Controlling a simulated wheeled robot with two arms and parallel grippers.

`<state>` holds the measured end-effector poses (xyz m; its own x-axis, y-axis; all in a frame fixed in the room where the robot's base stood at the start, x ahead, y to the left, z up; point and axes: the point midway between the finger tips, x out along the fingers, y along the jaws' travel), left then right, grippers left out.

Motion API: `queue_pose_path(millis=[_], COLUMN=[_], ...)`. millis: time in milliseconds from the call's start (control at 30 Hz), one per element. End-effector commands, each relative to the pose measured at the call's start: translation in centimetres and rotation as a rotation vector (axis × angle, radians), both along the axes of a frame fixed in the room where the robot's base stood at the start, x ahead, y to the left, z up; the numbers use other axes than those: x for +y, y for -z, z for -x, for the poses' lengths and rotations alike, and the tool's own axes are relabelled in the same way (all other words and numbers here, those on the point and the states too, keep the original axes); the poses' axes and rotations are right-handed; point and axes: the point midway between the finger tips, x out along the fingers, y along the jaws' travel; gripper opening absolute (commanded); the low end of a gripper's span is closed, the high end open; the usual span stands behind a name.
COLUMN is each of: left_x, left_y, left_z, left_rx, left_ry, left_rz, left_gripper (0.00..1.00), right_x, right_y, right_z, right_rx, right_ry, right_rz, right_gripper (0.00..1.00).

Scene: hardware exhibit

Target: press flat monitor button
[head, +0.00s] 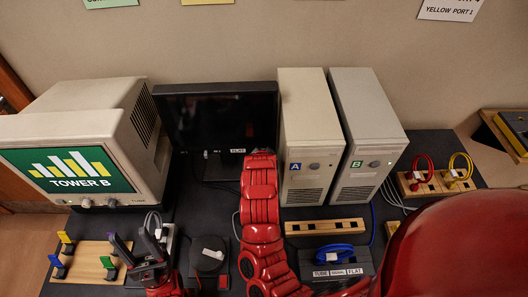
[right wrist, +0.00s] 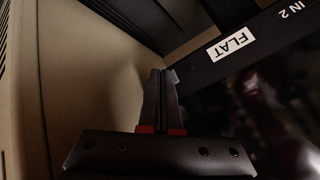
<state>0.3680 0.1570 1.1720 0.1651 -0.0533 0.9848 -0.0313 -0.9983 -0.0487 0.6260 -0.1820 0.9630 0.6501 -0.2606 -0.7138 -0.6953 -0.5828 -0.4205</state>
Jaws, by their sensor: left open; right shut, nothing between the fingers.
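The flat monitor (head: 205,115) is dark and stands between the old CRT monitor and the towers. Its lower bezel has a FLAT label (head: 238,151), which shows upside down in the right wrist view (right wrist: 230,47). I cannot make out its button clearly. My right red arm reaches up to the monitor's lower right corner, and its gripper is hidden in the head view. In the right wrist view, my right gripper (right wrist: 167,75) is shut and empty, beside the bezel; contact cannot be told. My left gripper (head: 138,243) is open and empty at lower left.
The CRT monitor (head: 75,140) shows "TOWER B". Tower A (head: 310,125) and tower B (head: 366,125) stand right of the flat monitor. A switch box (head: 335,270) with a blue cable is in front. A wooden board (head: 85,258) with colored clips lies at left.

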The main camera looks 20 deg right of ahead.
Motion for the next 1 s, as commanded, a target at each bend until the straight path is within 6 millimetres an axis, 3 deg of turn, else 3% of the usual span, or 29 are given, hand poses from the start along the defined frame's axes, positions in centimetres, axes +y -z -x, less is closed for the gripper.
queue_pose_path(millis=[833, 1000], left_x=[0.0, 0.0], left_y=[-0.1, -0.8], left_z=[0.0, 0.0], left_rx=[0.000, 0.000], left_ry=[0.000, 0.000], left_rz=[0.000, 0.000], left_gripper=[0.50, 0.50], right_x=[0.3, 0.7], right_y=[0.0, -0.1], right_z=[1.1, 2.5], right_rx=[0.000, 0.001], right_ry=[-0.001, -0.002], right_rz=[0.001, -0.001], right_gripper=[0.00, 0.00])
